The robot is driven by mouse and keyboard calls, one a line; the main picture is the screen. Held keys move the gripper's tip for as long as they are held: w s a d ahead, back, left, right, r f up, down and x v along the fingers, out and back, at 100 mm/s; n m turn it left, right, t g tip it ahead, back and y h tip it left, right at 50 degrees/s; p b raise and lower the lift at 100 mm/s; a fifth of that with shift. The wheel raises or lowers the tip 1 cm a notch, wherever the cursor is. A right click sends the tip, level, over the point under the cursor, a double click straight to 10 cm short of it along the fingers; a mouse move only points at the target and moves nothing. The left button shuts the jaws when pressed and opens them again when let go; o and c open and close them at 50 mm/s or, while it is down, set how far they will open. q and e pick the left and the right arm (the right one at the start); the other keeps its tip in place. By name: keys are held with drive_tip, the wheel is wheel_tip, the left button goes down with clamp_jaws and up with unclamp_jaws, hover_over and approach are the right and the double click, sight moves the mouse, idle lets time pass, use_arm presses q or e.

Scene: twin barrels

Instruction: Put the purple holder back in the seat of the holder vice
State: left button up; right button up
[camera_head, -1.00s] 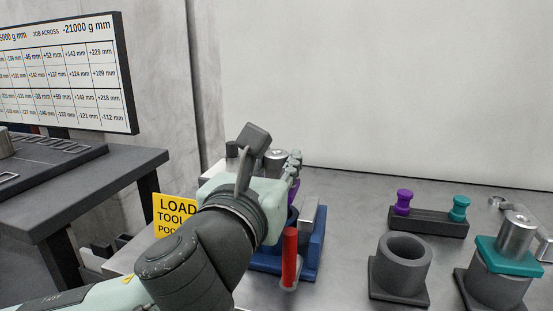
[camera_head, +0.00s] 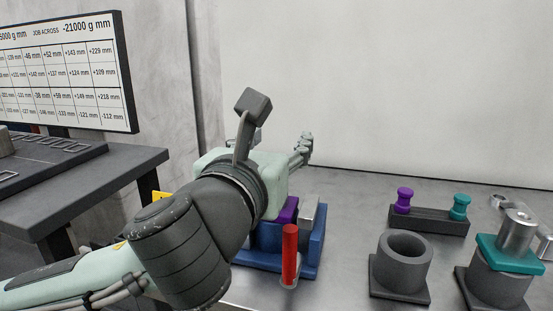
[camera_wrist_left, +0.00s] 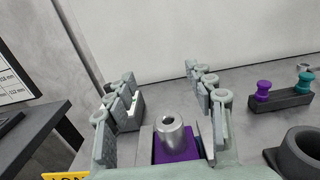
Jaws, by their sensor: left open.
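The purple holder (camera_wrist_left: 178,150) has a square purple base and a metal cylinder on top. In the head view its purple side (camera_head: 288,210) shows between the jaws of the blue holder vice (camera_head: 317,245), which has a red handle. It looks upright there; I cannot tell whether it sits fully down in the seat. My left gripper (camera_head: 282,145) is open above the vice and hides most of the holder. In the left wrist view its fingers (camera_wrist_left: 165,95) stand apart on either side of the holder, with gaps to the cylinder. My right gripper is not in view.
Right of the vice are an empty grey ring stand (camera_head: 403,270), a dark rack (camera_head: 428,221) with purple and teal knobs, and a teal holder (camera_head: 510,252) on another stand. A dark table (camera_head: 80,190) stands left. A wall closes off the back.

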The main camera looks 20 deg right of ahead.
use_arm(q)
wheel_tip(320, 180, up, 7)
idle(0.3)
idle(0.4)
